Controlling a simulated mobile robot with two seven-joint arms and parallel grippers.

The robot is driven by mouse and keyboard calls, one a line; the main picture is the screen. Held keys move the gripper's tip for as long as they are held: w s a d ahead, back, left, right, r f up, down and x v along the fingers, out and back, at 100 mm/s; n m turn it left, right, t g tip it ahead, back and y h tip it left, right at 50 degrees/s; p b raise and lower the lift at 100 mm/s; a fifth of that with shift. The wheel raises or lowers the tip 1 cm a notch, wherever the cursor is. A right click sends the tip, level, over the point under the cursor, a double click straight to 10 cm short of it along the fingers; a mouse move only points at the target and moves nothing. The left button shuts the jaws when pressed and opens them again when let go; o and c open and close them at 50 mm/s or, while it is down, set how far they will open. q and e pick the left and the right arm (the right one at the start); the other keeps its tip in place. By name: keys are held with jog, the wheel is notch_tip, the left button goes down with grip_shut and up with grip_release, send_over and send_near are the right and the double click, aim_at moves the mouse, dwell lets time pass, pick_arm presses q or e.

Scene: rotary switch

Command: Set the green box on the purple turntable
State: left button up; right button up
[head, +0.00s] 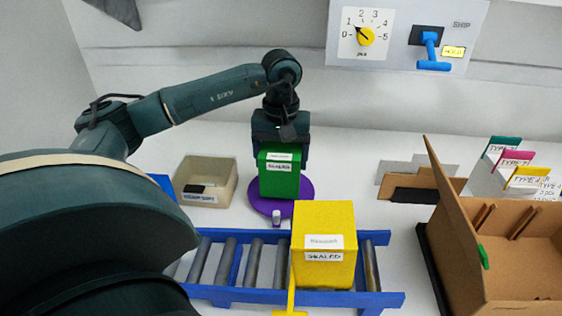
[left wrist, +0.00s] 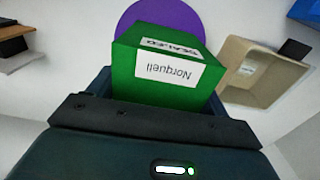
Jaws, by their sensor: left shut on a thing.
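The green box (head: 280,181), with white labels, is held upright in my left gripper (head: 281,148), which is shut on it from above. The purple turntable (head: 296,206) is a round disc on the table, and the box appears over it in the head view. I cannot tell whether the box touches the disc. In the left wrist view, the green box (left wrist: 150,85) sits between the fingers, and part of the purple turntable (left wrist: 150,15) shows beyond it. My right gripper is not in view.
A yellow box (head: 323,225) stands on the blue roller conveyor (head: 225,295) in front. A beige bin (head: 222,195) is left of the turntable. A cardboard box (head: 520,270) is at right. A wall panel (head: 398,15) holds a rotary dial (head: 365,36) and blue lever (head: 431,50).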

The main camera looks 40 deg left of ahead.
pick_arm(q)
jog(key=shift+f, duration=0.65)
jog(key=shift+f, duration=0.15)
jog(key=o, duration=1.1)
jog(key=shift+o, duration=0.2)
notch_tip(320, 180, up, 12)
jog(key=shift+r+p, duration=0.2)
jog(key=shift+p, duration=0.35)
jog(key=shift+d+f, duration=0.1)
